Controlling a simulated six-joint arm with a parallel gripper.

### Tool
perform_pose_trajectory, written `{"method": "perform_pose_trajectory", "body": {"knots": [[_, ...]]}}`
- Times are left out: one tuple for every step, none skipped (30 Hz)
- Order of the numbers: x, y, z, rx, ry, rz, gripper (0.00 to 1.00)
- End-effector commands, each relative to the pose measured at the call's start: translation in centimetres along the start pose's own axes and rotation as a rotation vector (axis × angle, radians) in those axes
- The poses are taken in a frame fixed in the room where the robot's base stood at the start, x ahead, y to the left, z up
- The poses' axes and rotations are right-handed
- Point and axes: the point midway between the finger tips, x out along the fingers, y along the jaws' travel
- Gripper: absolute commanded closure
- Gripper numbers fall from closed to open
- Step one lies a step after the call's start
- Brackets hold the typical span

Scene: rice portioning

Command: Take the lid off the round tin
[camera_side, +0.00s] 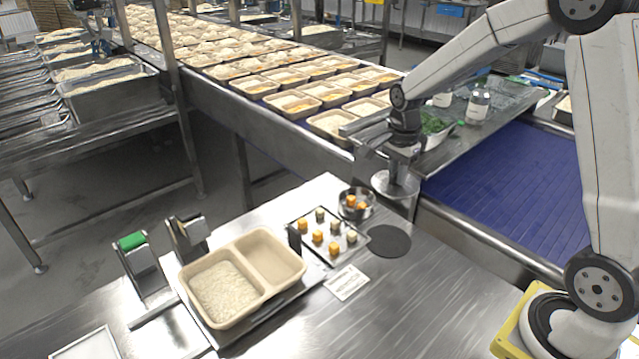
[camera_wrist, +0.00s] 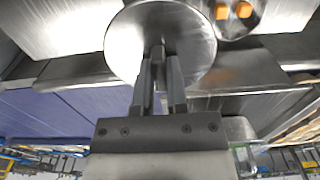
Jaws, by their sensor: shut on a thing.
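The round metal lid (camera_side: 381,184) is a flat shiny disc, held in the air near the conveyor edge. My gripper (camera_side: 399,168) is shut on the small knob on top of the lid. In the wrist view the lid (camera_wrist: 122,42) fills the top middle, with my gripper's fingers (camera_wrist: 160,58) closed on its knob. The round tin (camera_side: 343,209) stands open on the table, left of and below the lid, with orange cubes inside. Part of the tin (camera_wrist: 257,27) shows at the top of the wrist view. The lid is clear of the tin.
A flat dark disc (camera_side: 388,241) lies bare on the table right of the tin. A small tray (camera_side: 331,261) of orange and pale cubes is beside the tin. A two-part beige container (camera_side: 262,294) with rice stands left. The blue conveyor (camera_side: 510,180) is behind right.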

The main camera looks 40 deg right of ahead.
Motion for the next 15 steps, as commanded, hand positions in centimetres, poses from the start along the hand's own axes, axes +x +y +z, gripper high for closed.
{"method": "perform_pose_trajectory", "body": {"knots": [[-0.13, 0.25, 0.04, 0.000, 0.000, -0.001, 1.00], [-0.16, 0.37, 0.07, 0.000, 0.000, 0.000, 1.00], [-0.20, 0.50, 0.09, 0.000, 0.000, 0.000, 1.00], [-0.24, 0.56, 0.11, 0.000, 0.000, 0.000, 1.00], [-0.27, 0.61, 0.12, 0.000, 0.000, 0.000, 1.00], [-0.30, 0.66, 0.13, 0.000, 0.000, -0.001, 1.00], [-0.32, 0.69, 0.13, 0.000, 0.000, -0.001, 1.00], [-0.33, 0.70, 0.14, 0.000, 0.000, -0.001, 1.00], [-0.33, 0.71, 0.14, 0.000, 0.000, -0.001, 1.00], [-0.33, 0.72, 0.14, 0.000, 0.000, -0.001, 1.00], [-0.32, 0.72, 0.14, 0.000, 0.000, -0.001, 1.00], [-0.32, 0.71, 0.14, 0.000, 0.000, -0.001, 1.00], [-0.32, 0.71, 0.14, 0.000, 0.000, -0.001, 1.00], [-0.32, 0.71, 0.14, 0.000, 0.000, -0.001, 1.00], [-0.31, 0.71, 0.14, 0.000, 0.000, -0.001, 1.00]]}}
